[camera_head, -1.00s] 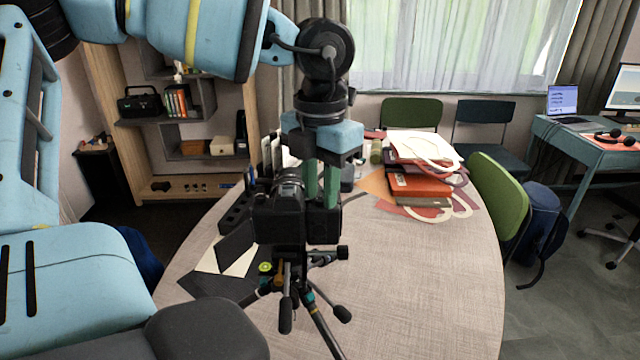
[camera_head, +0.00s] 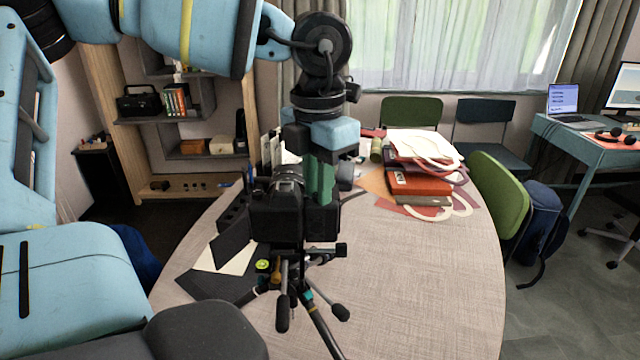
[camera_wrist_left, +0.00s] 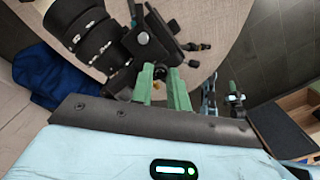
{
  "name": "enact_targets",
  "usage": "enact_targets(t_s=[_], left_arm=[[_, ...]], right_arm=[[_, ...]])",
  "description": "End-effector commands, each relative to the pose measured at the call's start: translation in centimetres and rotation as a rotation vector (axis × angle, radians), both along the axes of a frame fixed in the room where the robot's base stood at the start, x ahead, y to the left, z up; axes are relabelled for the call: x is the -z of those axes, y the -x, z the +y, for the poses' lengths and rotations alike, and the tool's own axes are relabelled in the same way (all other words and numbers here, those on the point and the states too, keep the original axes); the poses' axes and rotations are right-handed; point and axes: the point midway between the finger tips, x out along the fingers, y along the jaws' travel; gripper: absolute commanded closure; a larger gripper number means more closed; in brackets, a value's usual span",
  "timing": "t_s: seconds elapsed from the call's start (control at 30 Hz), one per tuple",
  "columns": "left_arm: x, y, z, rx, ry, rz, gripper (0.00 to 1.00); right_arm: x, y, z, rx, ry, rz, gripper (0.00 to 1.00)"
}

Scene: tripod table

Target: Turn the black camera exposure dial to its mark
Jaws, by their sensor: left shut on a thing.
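In the left wrist view, my gripper (camera_wrist_left: 168,100) reaches the camera body (camera_wrist_left: 150,42) beside the large black lens (camera_wrist_left: 92,38). The dial's mark cannot be made out. My right gripper is in no view.
The round table (camera_head: 420,290) is clear at the front right. A stack of books and papers (camera_head: 420,178) lies behind the camera to the right. Dark and pale sheets (camera_head: 215,280) lie to the left of the tripod. A green chair (camera_head: 495,195) stands at the right edge.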

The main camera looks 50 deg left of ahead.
Motion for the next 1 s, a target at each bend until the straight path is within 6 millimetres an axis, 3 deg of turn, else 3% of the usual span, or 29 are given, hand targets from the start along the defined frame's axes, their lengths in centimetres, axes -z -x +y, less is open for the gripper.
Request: enact_targets(t_s=[0.6, 1.0], left_arm=[[0.0, -0.1, 0.0, 0.452, 0.004, -0.003, 1.00], [-0.1, 0.0, 0.0, 0.564, 0.003, -0.003, 1.00]], right_arm=[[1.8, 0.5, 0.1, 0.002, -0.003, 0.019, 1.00], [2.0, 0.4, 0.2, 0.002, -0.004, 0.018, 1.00]])
